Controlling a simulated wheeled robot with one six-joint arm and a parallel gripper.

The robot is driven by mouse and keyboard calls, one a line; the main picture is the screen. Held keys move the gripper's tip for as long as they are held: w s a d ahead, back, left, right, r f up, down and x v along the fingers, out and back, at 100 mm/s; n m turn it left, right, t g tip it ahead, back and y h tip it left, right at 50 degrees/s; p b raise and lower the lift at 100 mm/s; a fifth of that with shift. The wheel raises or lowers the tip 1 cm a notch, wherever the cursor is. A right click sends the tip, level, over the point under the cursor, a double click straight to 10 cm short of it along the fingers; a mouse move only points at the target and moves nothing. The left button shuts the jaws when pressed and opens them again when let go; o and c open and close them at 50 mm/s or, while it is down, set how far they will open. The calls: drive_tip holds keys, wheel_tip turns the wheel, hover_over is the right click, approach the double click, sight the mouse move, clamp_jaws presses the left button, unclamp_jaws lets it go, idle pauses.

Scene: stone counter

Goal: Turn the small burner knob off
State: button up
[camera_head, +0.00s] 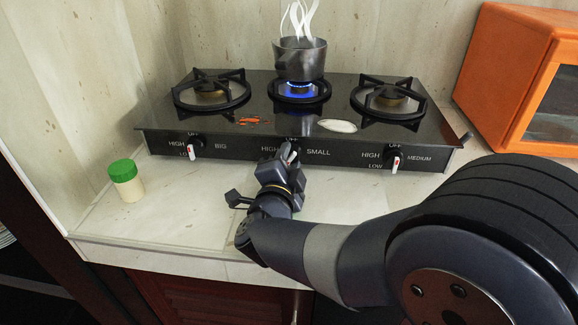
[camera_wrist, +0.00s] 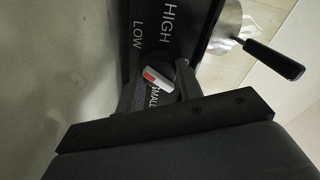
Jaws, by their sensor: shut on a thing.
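The small burner knob shows in the wrist view (camera_wrist: 152,76) as a dark knob with a white and red pointer, between the HIGH, LOW and SMALL labels. My gripper (camera_head: 288,157) reaches the middle of the stove's front panel. In the wrist view its two fingers (camera_wrist: 158,82) are on either side of the knob, shut on it. In the head view my gripper hides most of the knob. The middle burner (camera_head: 299,91) shows a blue flame under a steaming metal pot (camera_head: 301,60).
The black three-burner stove (camera_head: 235,145) also carries a BIG knob (camera_head: 194,147) and a MEDIUM knob (camera_head: 393,158). A green-lidded jar (camera_head: 126,187) stands at left. An orange oven (camera_head: 500,70) stands at right.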

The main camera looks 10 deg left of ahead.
drive_tip(key=m+b, duration=0.4)
drive_tip(key=shift+f, duration=0.2)
drive_tip(key=m+b, duration=0.3)
drive_tip(key=shift+d+m+g+y, duration=0.1)
drive_tip(key=shift+m+g+y, duration=0.2)
drive_tip(key=shift+m+g, duration=0.1)
drive_tip(key=m+b, duration=0.5)
drive_tip(key=m, duration=0.1)
drive_tip(key=shift+m+y+b, duration=0.3)
drive_tip(key=shift+y, duration=0.1)
drive_tip(key=m+b, duration=0.3)
drive_tip(key=shift+d+f+y, duration=0.1)
drive_tip(key=shift+y, duration=0.2)
drive_tip(key=m+b, duration=0.3)
drive_tip(key=shift+m+y, duration=0.3)
drive_tip(key=m+b, duration=0.3)
drive_tip(key=shift+f, duration=0.1)
drive_tip(key=shift+m+y+b, duration=0.4)
drive_tip(key=shift+m+b, duration=0.6)
drive_tip(key=shift+m, duration=0.9)
